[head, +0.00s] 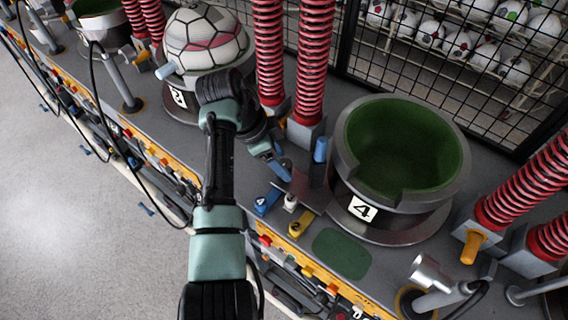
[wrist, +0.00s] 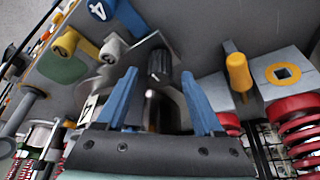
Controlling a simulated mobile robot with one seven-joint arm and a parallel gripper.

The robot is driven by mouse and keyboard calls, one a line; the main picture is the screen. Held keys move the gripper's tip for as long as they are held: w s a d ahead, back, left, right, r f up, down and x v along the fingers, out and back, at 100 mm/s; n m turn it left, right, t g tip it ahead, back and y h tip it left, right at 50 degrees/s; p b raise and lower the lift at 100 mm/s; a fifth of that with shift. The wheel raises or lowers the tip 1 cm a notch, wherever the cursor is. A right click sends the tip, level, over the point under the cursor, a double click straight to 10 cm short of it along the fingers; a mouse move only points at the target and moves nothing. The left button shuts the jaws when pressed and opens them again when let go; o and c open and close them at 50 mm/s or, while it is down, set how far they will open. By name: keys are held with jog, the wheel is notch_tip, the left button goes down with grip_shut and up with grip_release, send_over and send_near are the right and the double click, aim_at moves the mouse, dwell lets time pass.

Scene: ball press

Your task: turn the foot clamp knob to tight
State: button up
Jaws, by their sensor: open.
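The foot clamp knob, a dark upright piece with a pale mark (wrist: 159,62), shows in the wrist view on a grey metal plate. My gripper (wrist: 160,105) is open, with one blue finger on either side of the knob in that view. I cannot tell whether either finger touches it. In the head view my gripper (head: 299,160) is just left of the green-lined bowl of station 4 (head: 405,150), above the grey plate. There the knob is hard to make out between the fingers and the arm.
Blue (head: 267,201), white (head: 290,202) and yellow (head: 301,224) knobs stand close in front of the plate. Red springs (head: 312,60) rise behind. An orange handle (wrist: 238,72) stands right of my fingers in the wrist view. A green pad (head: 342,253) lies flat and clear.

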jog(key=v, duration=1)
jog(key=shift+r, duration=0.2)
jog(key=w+d+r+n+t+y, duration=0.2)
jog(key=w+d+r+n+t, duration=0.3)
jog(key=d+r+n+t, duration=0.35)
jog(key=s+a+r+n+t, duration=0.1)
jog(key=s+r+t, duration=0.5)
jog(key=r, duration=0.6)
jog(key=s+a+r+n+t+y, duration=0.1)
jog(key=s+r+n+t, duration=0.2)
jog(key=r, duration=1)
jog(key=s+a+r+n+t+y, duration=0.1)
jog(key=s+r+n+t, duration=0.1)
jog(key=s+r+t, duration=0.6)
notch_tip(320, 180, up, 5)
jog(key=shift+s+a+f+t, duration=0.25)
jog(key=shift+s+t, duration=0.1)
jog(key=shift+s, duration=0.35)
jog(key=shift+n, duration=0.25)
